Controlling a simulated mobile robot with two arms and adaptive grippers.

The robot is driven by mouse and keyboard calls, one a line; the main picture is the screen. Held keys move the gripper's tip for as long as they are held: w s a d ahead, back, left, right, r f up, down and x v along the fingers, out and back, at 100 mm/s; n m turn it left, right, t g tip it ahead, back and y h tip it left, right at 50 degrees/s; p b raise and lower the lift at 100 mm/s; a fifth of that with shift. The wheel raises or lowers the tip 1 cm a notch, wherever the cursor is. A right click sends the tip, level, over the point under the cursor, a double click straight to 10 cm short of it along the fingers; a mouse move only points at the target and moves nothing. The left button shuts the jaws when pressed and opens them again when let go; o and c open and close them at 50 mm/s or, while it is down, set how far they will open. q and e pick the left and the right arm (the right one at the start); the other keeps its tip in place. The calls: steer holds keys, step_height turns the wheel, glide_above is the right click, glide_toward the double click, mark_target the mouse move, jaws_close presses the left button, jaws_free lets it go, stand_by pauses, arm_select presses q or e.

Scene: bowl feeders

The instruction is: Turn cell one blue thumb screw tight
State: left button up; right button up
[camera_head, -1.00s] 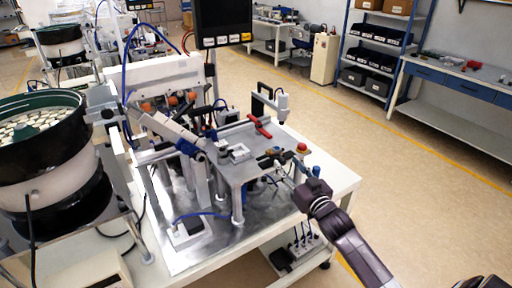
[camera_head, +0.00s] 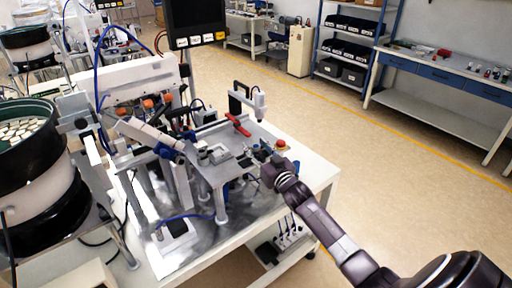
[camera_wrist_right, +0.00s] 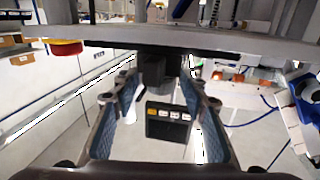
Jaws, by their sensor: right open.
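My right gripper (camera_head: 268,166) is at the front right edge of the raised metal plate (camera_head: 232,136) of the nearest cell. In the right wrist view its two fingers (camera_wrist_right: 160,108) stand apart, with nothing clearly held between them. A dark block shows between and beyond the fingertips, below the plate edge. I cannot make out the blue thumb screw for certain; small blue parts near the gripper are too small and partly hidden. A blue part (camera_wrist_right: 304,88) shows at the right of the wrist view, apart from the fingers. My left gripper is not in view.
A red stop button (camera_head: 281,144) sits close behind the gripper. A red handle (camera_head: 238,124) lies on the plate. A bowl feeder (camera_head: 35,150) stands at left, and a monitor (camera_head: 196,18) rises behind. The floor at right is clear.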

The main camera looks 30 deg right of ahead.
jaws_close()
steer(key=shift+a, duration=0.15)
steer(key=shift+r+m+h, duration=0.1)
steer(key=shift+m+h, duration=0.3)
steer(key=shift+h, duration=0.1)
steer(key=shift+m+g+h+b, duration=0.3)
steer(key=shift+m+h+b, duration=0.45)
steer(key=shift+h, duration=0.35)
steer(key=shift+r+m+g+h+b, duration=0.15)
steer(key=shift+m+g+h+b, duration=0.75)
steer(key=shift+h+b, duration=0.85)
